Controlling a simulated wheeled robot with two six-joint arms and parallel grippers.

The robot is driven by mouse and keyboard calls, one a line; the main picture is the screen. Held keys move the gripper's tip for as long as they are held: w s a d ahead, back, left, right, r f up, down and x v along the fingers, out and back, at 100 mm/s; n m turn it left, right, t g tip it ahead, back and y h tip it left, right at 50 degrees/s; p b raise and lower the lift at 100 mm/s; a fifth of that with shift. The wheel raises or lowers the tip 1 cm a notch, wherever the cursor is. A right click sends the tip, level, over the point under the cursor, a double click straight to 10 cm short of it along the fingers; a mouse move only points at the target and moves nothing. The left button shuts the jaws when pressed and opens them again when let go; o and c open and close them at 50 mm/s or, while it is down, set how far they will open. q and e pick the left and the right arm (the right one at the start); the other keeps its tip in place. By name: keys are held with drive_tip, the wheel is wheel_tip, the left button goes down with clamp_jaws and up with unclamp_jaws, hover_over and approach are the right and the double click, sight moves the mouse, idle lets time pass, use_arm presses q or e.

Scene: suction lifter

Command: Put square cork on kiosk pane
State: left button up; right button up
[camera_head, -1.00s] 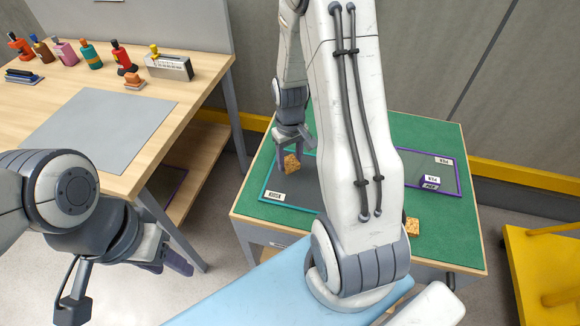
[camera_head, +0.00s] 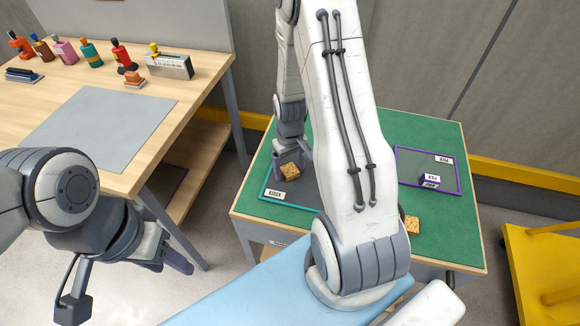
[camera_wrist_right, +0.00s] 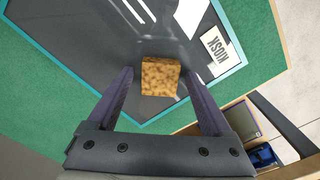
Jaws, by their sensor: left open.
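The square cork (camera_head: 290,171) lies on the dark kiosk pane (camera_head: 291,204), which has a teal frame and a KIOSK label. In the right wrist view the cork (camera_wrist_right: 160,77) sits inside the frame of the pane (camera_wrist_right: 90,50), near the label. My right gripper (camera_head: 290,160) is just above the cork. In the wrist view its fingers (camera_wrist_right: 157,75) are spread on both sides of the cork, with a visible gap at the left finger. My left gripper (camera_head: 175,262) is open and empty, low beside the wooden table.
A second cork (camera_head: 412,225) lies on the green table top (camera_head: 445,235) at the front. My right arm hides the middle. The wooden table (camera_head: 190,85) holds several bottles.

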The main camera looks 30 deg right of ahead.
sight(290, 170)
wheel_tip(290, 170, up, 12)
drive_tip(key=s+a+r+n, duration=0.2)
drive_tip(key=a+r, duration=0.1)
drive_tip(key=a, duration=0.5)
drive_tip(key=s+a+r+n, duration=0.2)
drive_tip(key=s+a+r, duration=0.1)
drive_tip(key=a, duration=0.4)
drive_tip(key=s+a+r+n+y, duration=0.1)
drive_tip(key=s+a+r+n, duration=0.2)
drive_tip(key=s+a, duration=0.6)
drive_tip(key=s, duration=0.4)
drive_tip(key=shift+s+a+n, duration=0.15)
drive_tip(key=shift+s+n, duration=0.05)
drive_tip(key=shift+n, duration=0.2)
drive_tip(key=shift+r, duration=0.1)
